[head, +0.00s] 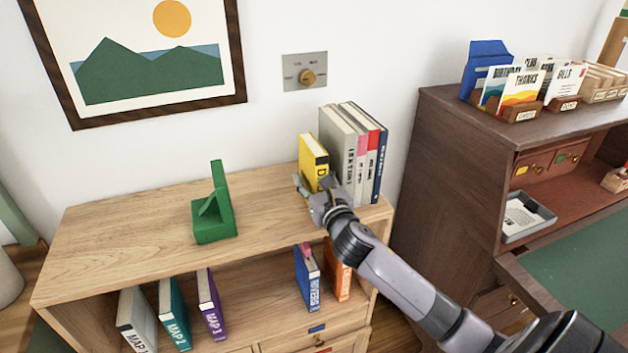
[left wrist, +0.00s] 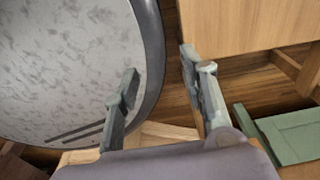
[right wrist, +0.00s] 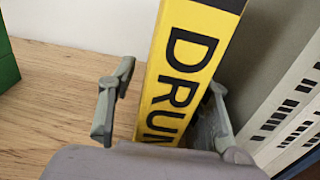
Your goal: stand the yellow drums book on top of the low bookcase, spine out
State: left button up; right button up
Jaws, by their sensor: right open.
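The yellow drums book (head: 313,158) stands on top of the low bookcase (head: 130,228), just left of a row of books. Its spine, lettered "DRUM" in the right wrist view (right wrist: 186,70), faces my right gripper and the front. My right gripper (head: 318,188) is open, with one finger on each side of the book's lower spine; the right wrist view shows a gap at the left finger, and the right finger is close to the book. My left gripper (left wrist: 165,95) is open and empty, low over the floor area in the left wrist view, and out of the head view.
Grey, pink, red and blue books (head: 342,145) stand close right of the yellow book. A green bookend (head: 214,212) stands to the left with bare wood between. The shelf below holds several books (head: 210,303). A dark desk (head: 440,180) stands at right.

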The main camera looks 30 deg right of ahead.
jog(key=shift+s+r, duration=0.1)
jog(key=b+v, duration=0.1)
jog(key=v, duration=1)
jog(key=shift+s+a, duration=0.2)
jog(key=shift+s, duration=0.2)
